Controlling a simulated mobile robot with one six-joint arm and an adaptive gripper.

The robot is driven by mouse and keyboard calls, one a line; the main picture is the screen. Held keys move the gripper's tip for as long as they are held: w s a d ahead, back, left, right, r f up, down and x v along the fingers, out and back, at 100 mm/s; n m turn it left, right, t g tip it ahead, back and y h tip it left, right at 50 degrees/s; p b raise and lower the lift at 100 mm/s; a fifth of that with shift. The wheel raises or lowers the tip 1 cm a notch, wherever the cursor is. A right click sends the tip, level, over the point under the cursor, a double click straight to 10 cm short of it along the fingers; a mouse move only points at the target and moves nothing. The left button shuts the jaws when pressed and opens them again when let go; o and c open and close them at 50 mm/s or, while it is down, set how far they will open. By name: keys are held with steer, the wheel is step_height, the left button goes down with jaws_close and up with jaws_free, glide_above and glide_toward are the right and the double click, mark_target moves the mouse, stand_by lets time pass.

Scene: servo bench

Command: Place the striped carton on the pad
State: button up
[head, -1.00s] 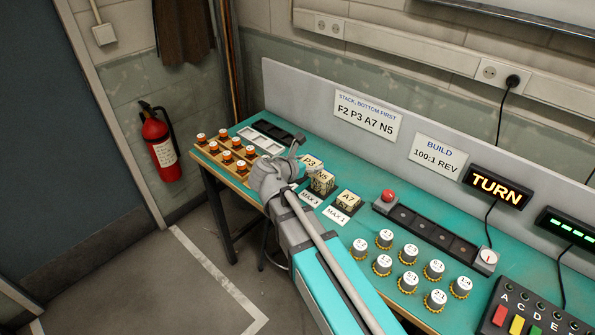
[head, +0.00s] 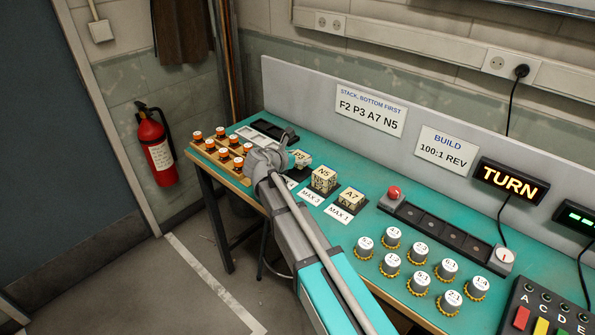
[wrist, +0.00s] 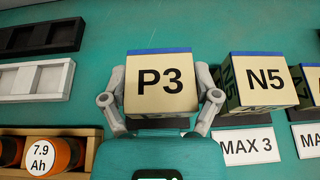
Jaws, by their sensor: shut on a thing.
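My gripper (wrist: 160,112) is shut on the cream P3 carton (wrist: 161,84), one finger on each side. The carton has a blue stripe along its far edge. In the head view, the P3 carton (head: 301,157) is partly hidden by my gripper (head: 284,156). I cannot tell whether it touches the bench. The N5 carton (wrist: 264,81) stands close on its right and has a similar blue edge. The A7 carton (head: 351,199) stands further right. I cannot make out a pad for certain.
Cards reading MAX 3 (head: 310,197) and MAX 1 (head: 339,214) lie before the cartons. A white tray (wrist: 37,80) and a black tray (wrist: 40,35) lie to the left. A wooden rack (wrist: 94,146) holds orange cells. Bare teal bench lies behind the cartons.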

mark_target(299, 171)
steer(key=shift+w+f, duration=0.1)
stand_by(0.3)
steer(key=shift+w+a+f+b, duration=0.2)
steer(key=shift+w+f+b, duration=0.2)
steer(key=shift+f+b, duration=1.65)
steer(key=shift+f, duration=0.1)
steer(key=o, duration=1)
steer(key=shift+c, duration=0.2)
